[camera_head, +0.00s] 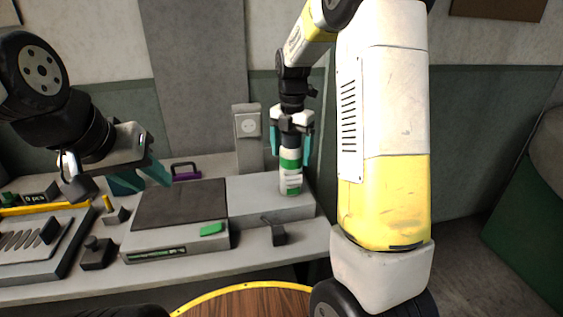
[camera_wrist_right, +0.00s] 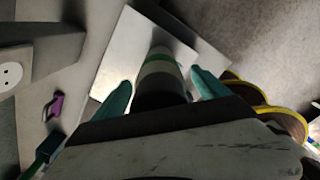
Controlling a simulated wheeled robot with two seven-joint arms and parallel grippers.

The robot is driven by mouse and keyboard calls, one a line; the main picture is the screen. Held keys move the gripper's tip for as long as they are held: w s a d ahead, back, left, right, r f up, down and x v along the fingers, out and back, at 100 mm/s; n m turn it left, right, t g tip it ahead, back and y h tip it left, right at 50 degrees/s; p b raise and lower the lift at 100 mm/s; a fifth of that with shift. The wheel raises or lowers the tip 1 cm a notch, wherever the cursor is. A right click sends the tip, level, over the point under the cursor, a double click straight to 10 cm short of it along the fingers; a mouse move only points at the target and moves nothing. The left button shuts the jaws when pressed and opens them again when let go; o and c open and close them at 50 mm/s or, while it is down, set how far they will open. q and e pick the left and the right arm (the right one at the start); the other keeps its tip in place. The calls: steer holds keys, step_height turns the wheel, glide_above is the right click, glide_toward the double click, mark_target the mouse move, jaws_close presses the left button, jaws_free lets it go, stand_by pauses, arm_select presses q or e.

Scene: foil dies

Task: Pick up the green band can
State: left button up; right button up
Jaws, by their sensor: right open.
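The green band can (camera_head: 290,178) stands upright on a raised grey block at the back of the bench, with white and green bands and a dark top part. My right gripper (camera_head: 291,148) is above it and pointing down, with its teal fingers apart on either side of the can's upper part. In the right wrist view the can (camera_wrist_right: 161,72) lies between the open fingers (camera_wrist_right: 162,88), with visible gaps on both sides. My left gripper (camera_head: 142,180) hangs over the bench at the left, its teal fingers apart and empty.
A grey device with a dark top (camera_head: 180,205) and green button stands left of the block (camera_head: 250,202). A socket post (camera_head: 248,140) rises behind. A purple handle (camera_head: 186,172) lies at the back. A small dark clip (camera_head: 277,233) sits in front of the block.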

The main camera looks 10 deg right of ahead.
steer(key=shift+f, duration=0.25)
jaws_close()
steer(key=shift+r, duration=0.1)
steer(key=shift+r, duration=0.1)
